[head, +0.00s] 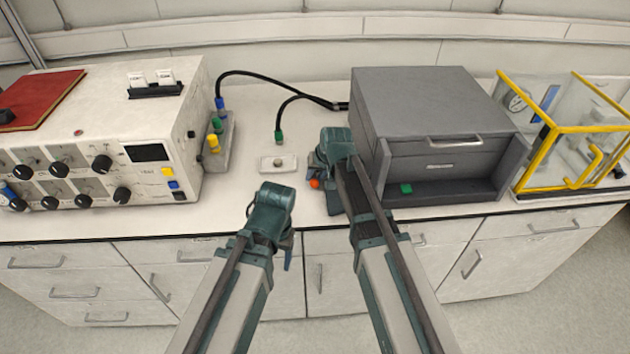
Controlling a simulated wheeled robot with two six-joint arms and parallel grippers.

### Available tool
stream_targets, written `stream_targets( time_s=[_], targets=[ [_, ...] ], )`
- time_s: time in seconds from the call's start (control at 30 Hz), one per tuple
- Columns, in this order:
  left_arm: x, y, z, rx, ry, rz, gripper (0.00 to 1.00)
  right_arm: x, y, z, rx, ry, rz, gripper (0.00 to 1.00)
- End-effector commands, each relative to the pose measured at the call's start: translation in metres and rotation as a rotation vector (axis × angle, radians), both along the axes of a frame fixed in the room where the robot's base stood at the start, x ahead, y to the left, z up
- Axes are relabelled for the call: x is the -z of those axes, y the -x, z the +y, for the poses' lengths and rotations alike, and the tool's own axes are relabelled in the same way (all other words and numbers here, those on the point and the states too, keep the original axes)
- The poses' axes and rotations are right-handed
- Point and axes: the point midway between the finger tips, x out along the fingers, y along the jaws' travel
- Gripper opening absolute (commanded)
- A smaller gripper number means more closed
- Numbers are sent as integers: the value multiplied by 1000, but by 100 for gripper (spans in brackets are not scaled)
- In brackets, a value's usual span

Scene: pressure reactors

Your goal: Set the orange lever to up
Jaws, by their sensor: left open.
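A small orange ball-shaped end (315,183), which looks like the tip of the orange lever, shows low beside my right arm, in front of the grey cabinet's left side. The rest of the lever and its base are hidden behind my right arm, so I cannot tell its position. My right gripper (322,158) is just above and beside the orange end. Its fingers are mostly hidden by the wrist, and I cannot tell whether they touch anything. My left gripper (286,240) is lower and to the left, open, in front of the bench edge and apart from the orange end.
A grey cabinet (440,100) with a drawer handle stands right of my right arm. A yellow-framed clear case (560,130) is further right. A white control box (100,130) with knobs stands left. A small button plate (278,163) and black cables (270,78) lie between.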

Motion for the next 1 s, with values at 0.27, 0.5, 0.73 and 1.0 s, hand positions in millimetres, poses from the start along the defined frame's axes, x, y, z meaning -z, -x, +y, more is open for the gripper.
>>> stream_targets(
  time_s=[0.27, 0.5, 0.73, 1.0],
  targets=[
    [-1, 0, 0, 0, 0, 0, 64, -1, 0, 0, 0, 0, 0, 17],
    [-1, 0, 0, 0, 0, 0, 64, -1, 0, 0, 0, 0, 1, 0],
    [-1, 0, 0, 0, 0, 0, 64, 0, 1, 0, 0, 0, 2, 0],
    [0, 0, 0, 0, 0, 0, 64, 0, 1, 0, -1, 0, 3, 0]
  ],
)
